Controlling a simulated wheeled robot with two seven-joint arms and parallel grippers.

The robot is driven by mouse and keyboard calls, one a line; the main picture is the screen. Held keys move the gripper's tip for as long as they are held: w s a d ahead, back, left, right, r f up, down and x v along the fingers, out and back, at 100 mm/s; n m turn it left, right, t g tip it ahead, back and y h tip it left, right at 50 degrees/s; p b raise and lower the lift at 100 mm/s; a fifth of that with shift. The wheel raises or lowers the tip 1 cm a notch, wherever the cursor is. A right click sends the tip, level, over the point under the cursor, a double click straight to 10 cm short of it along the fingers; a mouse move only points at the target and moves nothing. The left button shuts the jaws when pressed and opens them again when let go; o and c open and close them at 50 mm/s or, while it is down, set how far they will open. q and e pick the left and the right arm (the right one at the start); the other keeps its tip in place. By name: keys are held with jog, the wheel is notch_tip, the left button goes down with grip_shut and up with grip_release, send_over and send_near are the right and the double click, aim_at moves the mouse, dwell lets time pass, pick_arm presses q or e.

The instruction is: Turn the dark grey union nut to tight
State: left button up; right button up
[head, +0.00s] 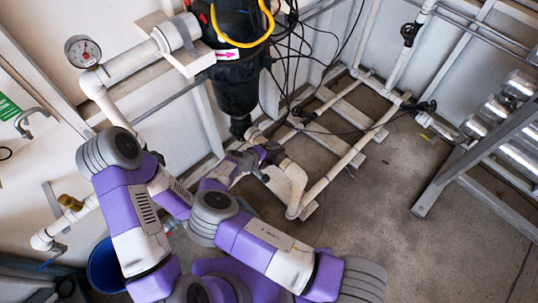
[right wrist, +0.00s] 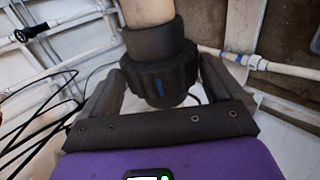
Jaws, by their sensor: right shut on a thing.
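The dark grey union nut (right wrist: 160,84) is a ribbed ring with a small blue mark, in the middle of the right wrist view. A dark collar sits above it on a pale pipe (right wrist: 147,10). My right gripper (right wrist: 160,76) is shut on the nut, with one dark finger on each side. In the head view my right gripper (head: 262,153) reaches the nut beside a white pipe elbow (head: 291,171), below the black reactor housing. The nut is small and largely covered by the gripper there. My left arm is bent at the left; its gripper does not show.
The black reactor housing (head: 236,85) with loose black cables stands above the gripper. A pressure gauge (head: 83,50) and white pipes line the wall. A blue bucket (head: 106,266) is at lower left, a metal frame (head: 470,160) at right.

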jog(key=shift+w+d+r+g+y+p, duration=0.15)
jog(key=shift+d+r+g+y+p, duration=0.2)
jog(key=shift+y+p, duration=0.3)
jog(key=shift+w+r+g+y+p, duration=0.15)
jog(key=shift+g+y+p, duration=0.3)
jog(key=shift+p, duration=0.4)
jog(key=shift+w+d+r+g+y+p, duration=0.1)
jog(key=shift+w+d+g+y+p, duration=0.1)
jog(key=shift+g+y+p, duration=0.25)
jog(key=shift+w+d+r+g+y+p, duration=0.15)
jog(key=shift+g+y, duration=0.2)
jog(key=shift+y, duration=0.3)
jog(key=shift+d+f+g+y, duration=0.1)
jog(key=shift+d+g+y, duration=0.1)
jog(key=shift+g+y, duration=0.3)
jog(key=shift+w+d+g+y+b, duration=0.2)
jog(key=shift+g+y+b, duration=0.2)
jog(key=shift+y, duration=0.15)
jog(key=shift+w+d+g+y+b, duration=0.15)
jog(key=shift+g+y+b, duration=0.2)
jog(key=shift+y, duration=0.2)
jog(key=shift+s+g, duration=0.1)
jog(key=shift+g, duration=0.15)
jog(key=o, duration=0.7)
